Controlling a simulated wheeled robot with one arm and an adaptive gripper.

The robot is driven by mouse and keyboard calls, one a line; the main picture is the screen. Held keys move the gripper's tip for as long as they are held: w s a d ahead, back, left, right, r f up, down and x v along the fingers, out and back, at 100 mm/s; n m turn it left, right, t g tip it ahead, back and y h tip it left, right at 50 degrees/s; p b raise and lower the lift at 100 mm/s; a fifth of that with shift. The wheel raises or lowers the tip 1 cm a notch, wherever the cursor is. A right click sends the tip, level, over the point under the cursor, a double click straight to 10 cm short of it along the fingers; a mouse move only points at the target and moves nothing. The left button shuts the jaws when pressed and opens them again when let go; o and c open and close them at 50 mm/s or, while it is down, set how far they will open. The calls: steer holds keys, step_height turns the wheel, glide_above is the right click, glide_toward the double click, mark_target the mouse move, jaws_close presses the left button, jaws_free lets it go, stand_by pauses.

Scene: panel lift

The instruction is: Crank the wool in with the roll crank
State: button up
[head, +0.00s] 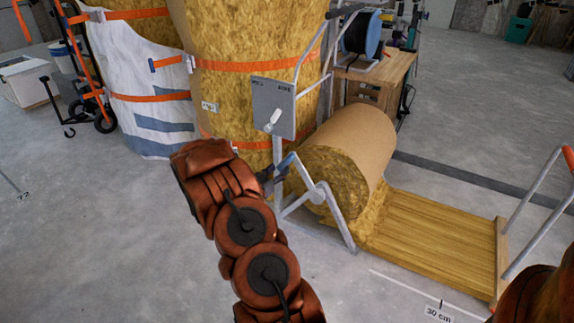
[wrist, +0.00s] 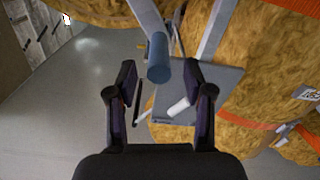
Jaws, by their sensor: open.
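The wool roll (head: 345,160) lies on a grey metal stand, with brown paper on its outside and yellow wool running off it onto a wooden platform (head: 440,232). The roll crank's blue-grey handle (head: 287,162) is at the near end of the roll. My gripper (head: 274,180) is right by this handle, partly hidden by my arm in the head view. In the wrist view my open gripper (wrist: 160,80) has the handle (wrist: 158,58) showing between its fingertips, with a gap on either side. I cannot tell how deep the handle sits between the fingers.
A grey panel (head: 260,98) with a white lever (head: 273,120) stands behind the crank; it also shows in the wrist view (wrist: 220,88). Tall strapped wool bales (head: 240,35) stand behind it. A workbench (head: 375,75) holds a blue spool (head: 362,32).

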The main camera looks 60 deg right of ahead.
mark_target(287, 162)
steer(key=shift+w+d+b, duration=0.1)
steer(key=shift+d+b, duration=0.85)
steer(key=shift+d, duration=2.25)
jaws_close()
